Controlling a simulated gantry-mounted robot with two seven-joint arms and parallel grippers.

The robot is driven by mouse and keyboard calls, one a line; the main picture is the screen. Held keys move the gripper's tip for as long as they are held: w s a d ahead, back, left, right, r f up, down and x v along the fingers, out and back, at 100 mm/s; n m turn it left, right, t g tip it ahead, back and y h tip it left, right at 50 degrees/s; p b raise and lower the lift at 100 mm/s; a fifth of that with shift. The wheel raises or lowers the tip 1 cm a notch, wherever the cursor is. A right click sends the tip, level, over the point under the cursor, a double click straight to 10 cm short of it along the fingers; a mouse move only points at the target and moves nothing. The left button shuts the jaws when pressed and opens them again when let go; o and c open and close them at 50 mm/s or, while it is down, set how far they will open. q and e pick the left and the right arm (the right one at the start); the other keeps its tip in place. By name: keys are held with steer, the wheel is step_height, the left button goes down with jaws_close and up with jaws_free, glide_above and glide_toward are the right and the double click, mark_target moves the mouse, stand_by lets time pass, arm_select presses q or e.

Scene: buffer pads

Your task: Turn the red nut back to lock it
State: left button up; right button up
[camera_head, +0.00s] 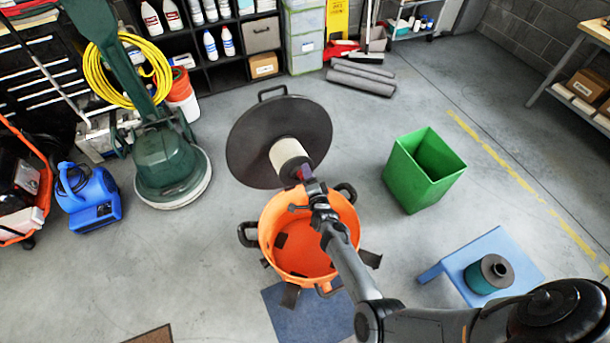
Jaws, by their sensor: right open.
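The red nut (304,173) shows as a small dark red patch at the near end of a white cylindrical filter (287,158). The filter sticks out from the middle of a black round lid (252,140), which is tilted up behind an orange drum (272,231). My right gripper (309,184) is at the nut, over the drum's far rim, with its jaws open. The gripper hides part of the nut, and I cannot tell whether they touch. My left gripper is not in view.
A green bin (422,172) stands to the right. A blue stool (508,246) with a dark teal cylinder (489,274) is at the lower right. A green floor machine (167,160) and a blue blower (92,200) stand left. Floor between drum and bin is clear.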

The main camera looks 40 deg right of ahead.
steer(key=s+d+r+p, duration=0.5)
steer(key=s+p, duration=0.3)
steer(key=shift+s+r+p, duration=0.35)
steer(key=shift+s+p, duration=0.05)
steer(key=shift+s+f, duration=0.1)
